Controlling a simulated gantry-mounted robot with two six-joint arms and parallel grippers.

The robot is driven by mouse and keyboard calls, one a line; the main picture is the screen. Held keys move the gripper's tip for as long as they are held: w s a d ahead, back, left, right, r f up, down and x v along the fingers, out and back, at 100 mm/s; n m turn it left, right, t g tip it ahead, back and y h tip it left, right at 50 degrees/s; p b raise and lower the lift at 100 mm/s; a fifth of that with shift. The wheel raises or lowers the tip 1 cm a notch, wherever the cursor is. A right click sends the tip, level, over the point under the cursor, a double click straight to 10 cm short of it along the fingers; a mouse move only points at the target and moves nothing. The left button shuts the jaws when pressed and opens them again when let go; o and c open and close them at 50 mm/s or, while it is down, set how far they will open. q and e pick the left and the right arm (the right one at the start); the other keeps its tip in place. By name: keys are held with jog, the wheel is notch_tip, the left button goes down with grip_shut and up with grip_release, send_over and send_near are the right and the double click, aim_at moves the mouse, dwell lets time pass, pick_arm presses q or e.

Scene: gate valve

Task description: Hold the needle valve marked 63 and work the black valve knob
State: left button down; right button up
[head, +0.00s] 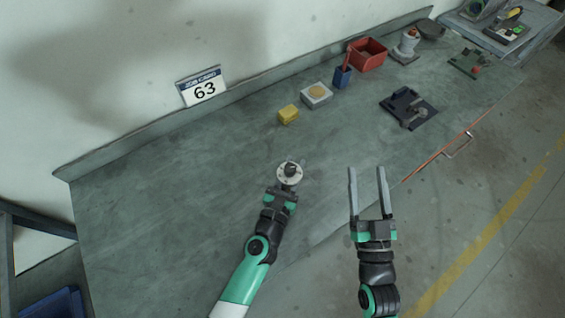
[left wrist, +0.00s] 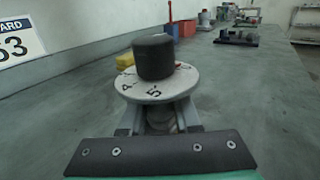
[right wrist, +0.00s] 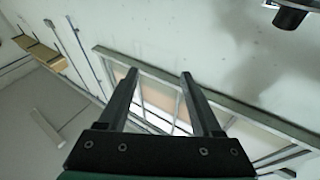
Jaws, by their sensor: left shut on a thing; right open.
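The needle valve has a pale round dial (head: 289,173) with dark numbers and a black knob (head: 290,169) on top. My left gripper (head: 284,188) is shut on the valve below the dial. In the left wrist view the dial (left wrist: 157,87) and the upright black knob (left wrist: 153,57) face the camera; the valve body is mostly hidden between the fingers. A sign reading 63 (head: 202,87) stands against the wall at the back of the bench. My right gripper (head: 368,172) is open and empty, to the right of the valve and apart from it, near the bench's front edge.
On the bench (head: 170,190) stand a yellow block (head: 288,115), a white box (head: 315,96), a blue holder (head: 342,77), a red bin (head: 367,55) and a dark fixture (head: 408,108). A handle (head: 459,145) juts from the front edge. The bench's left part is clear.

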aim_at(290, 170)
notch_tip(290, 170, up, 8)
jog(key=n+t+y, duration=0.3)
jog(key=t+y, duration=0.1)
jog(key=a+f+n+g+y, duration=0.4)
jog(key=f+g+y, duration=0.1)
jog(key=f+g, duration=0.25)
jog(key=a+f+n+g+y, duration=0.5)
jog(key=f+g, duration=0.1)
jog(key=g, duration=0.3)
jog(key=shift+t, duration=0.25)
jog(key=x, duration=1.1)
jog(key=shift+w+a+f, duration=0.1)
jog(key=shift+w+a, duration=0.05)
jog(key=shift+w, duration=0.3)
jog(key=shift+c, duration=0.2)
